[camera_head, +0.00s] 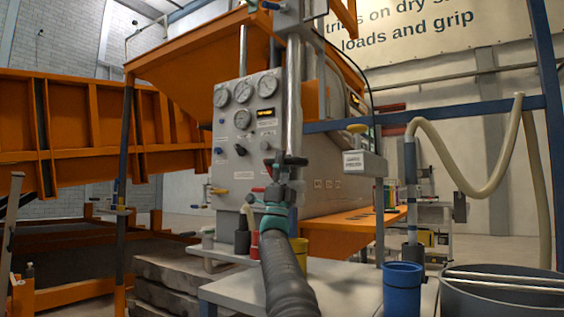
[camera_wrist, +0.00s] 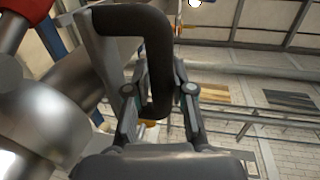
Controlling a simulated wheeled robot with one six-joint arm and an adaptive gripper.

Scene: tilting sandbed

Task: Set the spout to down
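I cannot identify the spout with certainty. In the wrist view, a thick black bent bar (camera_wrist: 155,60) curves over and comes down between the fingers of my gripper (camera_wrist: 160,78). It may be the spout or its handle. The fingers stand on either side of the bar, close to it; whether they press on it is unclear. In the head view, my gripper (camera_head: 285,165) is small and dark, in front of a vertical metal pipe (camera_head: 292,90) and the grey gauge panel (camera_head: 240,150). The bar cannot be made out clearly there.
A blue cup (camera_head: 402,288) and a large dark tub (camera_head: 500,297) stand at the lower right. A cream hose (camera_head: 470,190) hangs from a blue frame (camera_head: 450,112). An orange hopper (camera_head: 205,75) rises behind the panel. A grey table (camera_head: 235,292) lies below my arm.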

